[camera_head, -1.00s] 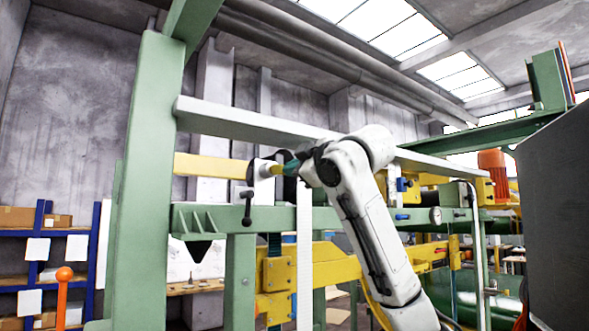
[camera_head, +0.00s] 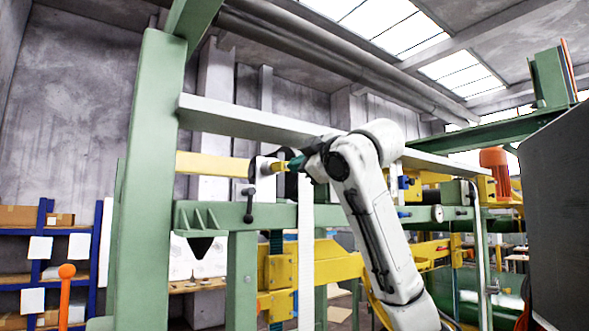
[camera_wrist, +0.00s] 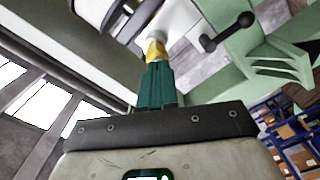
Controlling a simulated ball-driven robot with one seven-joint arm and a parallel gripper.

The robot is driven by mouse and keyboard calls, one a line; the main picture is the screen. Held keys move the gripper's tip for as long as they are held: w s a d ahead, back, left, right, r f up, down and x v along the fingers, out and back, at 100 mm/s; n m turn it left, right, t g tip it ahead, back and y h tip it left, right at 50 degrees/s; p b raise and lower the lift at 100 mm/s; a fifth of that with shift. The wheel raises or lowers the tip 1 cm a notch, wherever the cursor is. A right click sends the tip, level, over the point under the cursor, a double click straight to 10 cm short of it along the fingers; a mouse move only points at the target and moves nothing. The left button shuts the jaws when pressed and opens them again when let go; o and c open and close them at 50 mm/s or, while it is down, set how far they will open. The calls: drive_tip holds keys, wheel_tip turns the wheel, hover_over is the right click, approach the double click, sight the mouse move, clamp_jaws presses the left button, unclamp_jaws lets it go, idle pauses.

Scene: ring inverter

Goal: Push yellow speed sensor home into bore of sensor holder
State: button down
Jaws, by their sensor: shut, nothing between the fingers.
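The yellow speed sensor (camera_head: 279,167) sits between the pale sensor holder (camera_head: 264,168) and my gripper (camera_head: 289,165) in the head view. In the wrist view the yellow sensor (camera_wrist: 156,50) is at the upper middle, lined up with the whitish holder (camera_wrist: 150,22). My gripper (camera_wrist: 157,66) has its teal fingers shut together, with nothing between them. The fingertips are at the rear end of the sensor and appear to touch it. The sensor's front end is hidden at the holder, so its depth in the bore cannot be told.
A black clamp handle (camera_head: 248,205) hangs below the holder. A long grey beam (camera_head: 250,121) runs above, and a green crossbeam (camera_head: 330,217) runs below. A green post (camera_head: 148,180) stands left. A white vertical strip (camera_head: 306,250) hangs just below my gripper.

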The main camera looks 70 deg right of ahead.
drive_tip(key=b+v, duration=0.4)
drive_tip(key=v, duration=0.7)
drive_tip(key=shift+s, duration=0.2)
